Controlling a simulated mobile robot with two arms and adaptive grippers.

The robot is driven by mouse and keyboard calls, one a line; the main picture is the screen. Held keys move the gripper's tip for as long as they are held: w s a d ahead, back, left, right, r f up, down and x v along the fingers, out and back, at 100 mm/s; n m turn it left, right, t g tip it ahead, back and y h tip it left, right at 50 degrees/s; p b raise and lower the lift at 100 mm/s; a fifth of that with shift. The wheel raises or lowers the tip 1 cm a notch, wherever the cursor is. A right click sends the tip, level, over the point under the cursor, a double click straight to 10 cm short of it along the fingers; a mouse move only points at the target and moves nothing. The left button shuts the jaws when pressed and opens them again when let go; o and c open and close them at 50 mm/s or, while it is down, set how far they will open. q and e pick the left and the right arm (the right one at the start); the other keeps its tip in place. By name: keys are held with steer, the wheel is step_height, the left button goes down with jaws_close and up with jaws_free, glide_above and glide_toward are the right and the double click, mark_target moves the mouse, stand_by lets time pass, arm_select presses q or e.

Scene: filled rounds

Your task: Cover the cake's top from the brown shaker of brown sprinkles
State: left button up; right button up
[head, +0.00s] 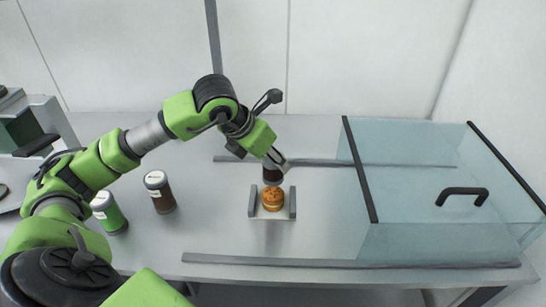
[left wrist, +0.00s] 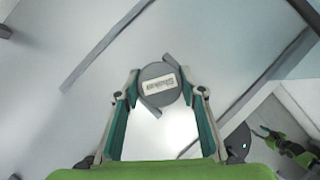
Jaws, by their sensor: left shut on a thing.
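The small round golden-brown cake (head: 272,200) sits on a light stand (head: 291,203) with grey side walls. Darker marks show on it, but it is too small to tell what covers its top. My left gripper (head: 275,161) is shut on a dark brown shaker (head: 272,175), held just above the cake. In the left wrist view, the shaker's grey round end (left wrist: 159,84) with a white label shows between the fingertips of my left gripper (left wrist: 158,90). Its sprinkles and its tilt cannot be made out. My right gripper is not in view.
Another brown shaker (head: 160,193) and a green shaker (head: 109,213) stand on the table left of the cake. A clear case (head: 420,190) with a black handle (head: 462,194) stands at the right. Grey rails (head: 300,262) run along the table's front and back.

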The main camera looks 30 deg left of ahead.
arm_select(q)
steer(key=shift+w, duration=0.1)
steer(key=shift+a, duration=0.15)
steer(key=shift+a+b, duration=0.3)
steer(key=shift+b, duration=0.2)
steer(key=shift+d, duration=0.1)
